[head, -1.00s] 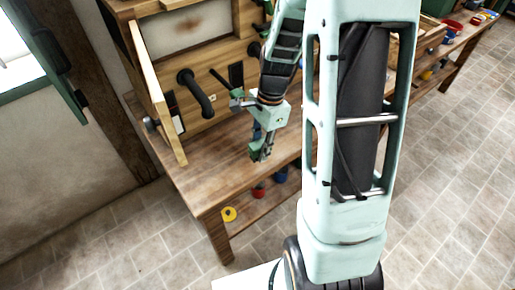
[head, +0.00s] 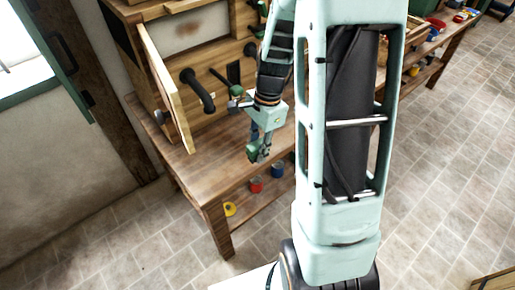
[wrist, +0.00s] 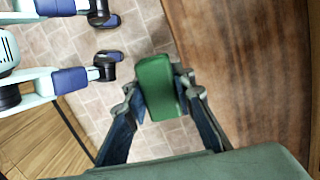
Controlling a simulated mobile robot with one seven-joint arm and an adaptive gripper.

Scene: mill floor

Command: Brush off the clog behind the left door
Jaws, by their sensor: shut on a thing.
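The left door (head: 167,88) is a wooden panel standing open at the left of the wooden cabinet on the bench. In the opening behind it are a black curved pipe (head: 203,96) and a dark flat piece (head: 234,73). I cannot make out the clog for certain. My gripper (head: 258,152) is to the right of the door and pipe, near the bench's front edge, pointing down. In the wrist view, its fingers (wrist: 160,92) are shut on a green block (wrist: 155,85), perhaps the brush; no bristles show.
The bench (head: 222,160) has bare wood in front of the cabinet. Below it, a yellow roll (head: 230,209), a red can (head: 256,185) and a blue can (head: 278,169) stand on a shelf. Another bench with small containers is at the back right.

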